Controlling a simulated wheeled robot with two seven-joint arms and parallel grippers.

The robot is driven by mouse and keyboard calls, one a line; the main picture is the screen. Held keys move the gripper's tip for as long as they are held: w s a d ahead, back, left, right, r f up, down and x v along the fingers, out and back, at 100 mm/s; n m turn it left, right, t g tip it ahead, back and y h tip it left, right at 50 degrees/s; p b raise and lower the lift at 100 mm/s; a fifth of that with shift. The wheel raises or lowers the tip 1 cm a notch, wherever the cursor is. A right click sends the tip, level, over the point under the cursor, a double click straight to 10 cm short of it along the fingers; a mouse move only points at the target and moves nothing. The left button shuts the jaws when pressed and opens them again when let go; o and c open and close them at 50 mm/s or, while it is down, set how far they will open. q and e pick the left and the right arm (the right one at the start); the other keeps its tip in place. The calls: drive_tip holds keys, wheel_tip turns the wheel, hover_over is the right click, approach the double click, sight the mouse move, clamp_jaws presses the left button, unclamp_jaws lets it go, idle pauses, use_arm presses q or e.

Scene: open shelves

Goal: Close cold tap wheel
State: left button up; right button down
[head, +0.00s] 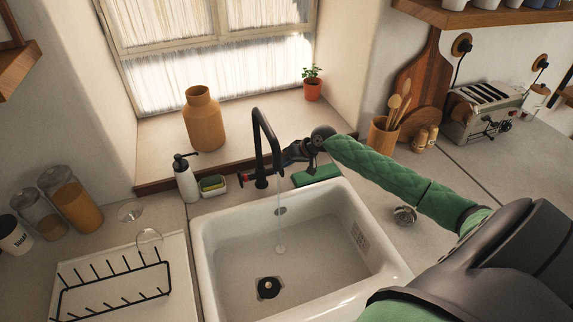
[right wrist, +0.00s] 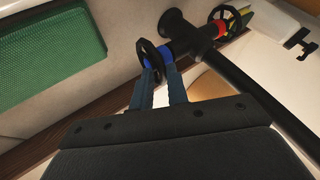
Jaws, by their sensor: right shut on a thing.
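The black tap (head: 258,150) stands behind the sink (head: 205,255), and a thin stream of water falls from its spout. In the right wrist view, the cold tap wheel (right wrist: 146,47) is a black spoked ring by a blue collar (right wrist: 165,53) on the tap body (right wrist: 185,38). My right gripper (head: 284,158) is at the tap's right side; in the wrist view its blue-grey fingers (right wrist: 160,80) are shut on the cold wheel. The hot wheel (right wrist: 224,14), with a red collar, is at the tap's other end. My left gripper is not in view.
A green sponge-like block (head: 318,175) lies right of the tap, close below my right arm. A soap bottle (head: 187,182) and a small sponge holder (head: 212,189) stand to its left. A dish rack (head: 115,285) is left of the sink. A vase (head: 204,125) stands on the sill.

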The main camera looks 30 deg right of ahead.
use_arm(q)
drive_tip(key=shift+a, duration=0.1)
use_arm(e)
drive_tip(key=shift+w+a+r, duration=0.1)
drive_tip(key=shift+w+a, duration=0.05)
drive_tip(key=shift+a, duration=0.1)
idle(0.3)
drive_tip(key=c, duration=1.6)
unclamp_jaws()
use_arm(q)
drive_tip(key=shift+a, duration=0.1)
use_arm(e)
drive_tip(key=shift+o, duration=0.4)
drive_tip(key=shift+w+a+g, duration=0.1)
drive_tip(key=shift+a+g, duration=0.05)
drive_tip(key=shift+g, duration=0.15)
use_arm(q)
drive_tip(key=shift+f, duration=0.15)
use_arm(e)
drive_tip(key=shift+d, duration=0.2)
